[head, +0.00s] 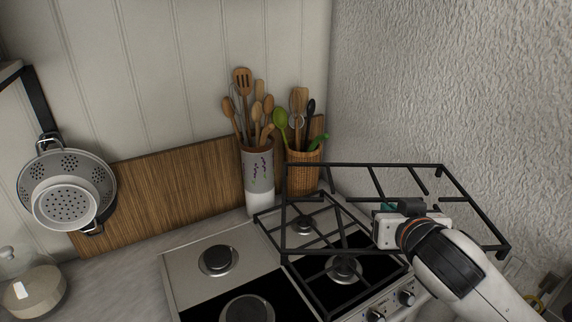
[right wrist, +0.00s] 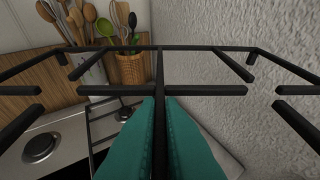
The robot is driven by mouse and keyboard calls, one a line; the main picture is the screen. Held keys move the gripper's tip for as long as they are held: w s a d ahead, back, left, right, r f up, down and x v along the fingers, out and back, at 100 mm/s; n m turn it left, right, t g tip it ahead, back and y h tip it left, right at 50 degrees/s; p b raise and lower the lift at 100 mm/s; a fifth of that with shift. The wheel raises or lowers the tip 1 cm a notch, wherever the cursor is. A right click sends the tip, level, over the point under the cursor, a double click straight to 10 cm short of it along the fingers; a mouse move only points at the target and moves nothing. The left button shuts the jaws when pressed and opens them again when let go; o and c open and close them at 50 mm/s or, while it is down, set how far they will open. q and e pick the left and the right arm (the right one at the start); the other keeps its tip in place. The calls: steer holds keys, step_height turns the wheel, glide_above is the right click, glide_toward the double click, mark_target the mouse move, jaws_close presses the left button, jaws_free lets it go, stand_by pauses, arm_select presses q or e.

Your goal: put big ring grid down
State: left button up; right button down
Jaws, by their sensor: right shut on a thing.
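My right gripper (head: 388,212) is shut on a bar of a black metal grid (head: 365,164) and holds it raised at the right, partly over the hob. In the right wrist view, the teal fingers (right wrist: 160,108) pinch the middle bar of this grid (right wrist: 205,48). A second black grid (head: 268,232) lies over the right-hand burners of the hob (head: 190,245). The held grid overlaps it in the picture; I cannot tell the gap between them. The left-hand burners (head: 218,260) are bare. My left gripper is out of view.
A white utensil jar (head: 259,180) and a wicker utensil holder (head: 303,172) stand behind the hob. A textured wall (head: 450,90) rises close on the right. Colanders (head: 68,190) hang at the left, above a glass jar (head: 38,292). Control knobs (head: 406,298) line the hob's front.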

steer(key=s+f+b, duration=0.1)
steer(key=s+f, duration=0.2)
steer(key=f, duration=0.4)
steer(key=s+f+b, duration=0.2)
steer(key=s+f, duration=0.1)
steer(key=f, duration=0.5)
steer(key=shift+f, duration=0.15)
steer(key=shift+a, duration=0.15)
